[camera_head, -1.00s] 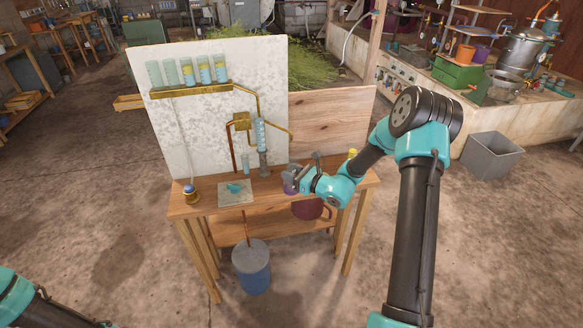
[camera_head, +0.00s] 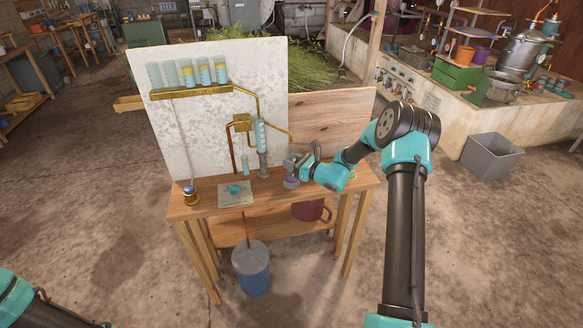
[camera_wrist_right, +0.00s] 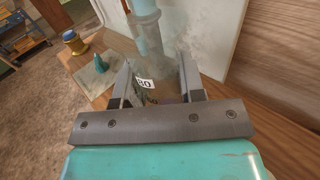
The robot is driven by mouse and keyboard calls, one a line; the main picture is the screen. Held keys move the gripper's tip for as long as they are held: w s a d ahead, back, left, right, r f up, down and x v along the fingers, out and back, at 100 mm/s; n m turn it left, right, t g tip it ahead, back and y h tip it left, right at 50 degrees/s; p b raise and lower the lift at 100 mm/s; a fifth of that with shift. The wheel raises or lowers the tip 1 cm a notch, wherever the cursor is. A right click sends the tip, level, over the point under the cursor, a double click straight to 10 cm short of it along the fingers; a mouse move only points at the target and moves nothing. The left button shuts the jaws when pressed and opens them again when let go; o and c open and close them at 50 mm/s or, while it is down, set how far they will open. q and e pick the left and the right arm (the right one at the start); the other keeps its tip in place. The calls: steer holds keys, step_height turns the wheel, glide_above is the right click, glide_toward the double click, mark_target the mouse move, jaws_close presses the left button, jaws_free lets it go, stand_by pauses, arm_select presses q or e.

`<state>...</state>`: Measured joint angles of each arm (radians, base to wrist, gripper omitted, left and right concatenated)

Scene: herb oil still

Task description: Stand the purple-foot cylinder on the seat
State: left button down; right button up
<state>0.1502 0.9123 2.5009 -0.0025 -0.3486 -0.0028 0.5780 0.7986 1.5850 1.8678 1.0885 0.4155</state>
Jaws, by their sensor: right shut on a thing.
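The purple-foot cylinder (camera_head: 291,183) is at my right gripper (camera_head: 293,165), over the right-hand part of the wooden bench; only its purple lower end shows clearly in the head view. My right gripper is shut on it. In the right wrist view, the fingers (camera_wrist_right: 157,88) stand either side of a clear body with a white label reading 80 (camera_wrist_right: 145,84). I cannot tell which fixture is the seat. A grey-footed column (camera_head: 263,163) stands just left of the gripper. My left gripper is out of view.
A grey mat (camera_head: 226,201) with a teal piece (camera_head: 235,188) lies left of the column. A blue-topped brass piece (camera_head: 191,195) stands at the bench's left end. Tubes on a brass rack (camera_head: 200,91) and a white board (camera_head: 170,125) rise behind. A blue bin (camera_head: 252,270) stands below.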

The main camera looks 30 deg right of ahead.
steer(key=shift+f, duration=1.2)
steer(key=shift+f, duration=0.15)
steer(key=o, duration=1)
steer(key=shift+c, duration=0.2)
steer(key=shift+s+d, duration=0.1)
steer(key=shift+s, duration=0.15)
steer(key=v, duration=1.1)
steer(key=shift+s, duration=0.2)
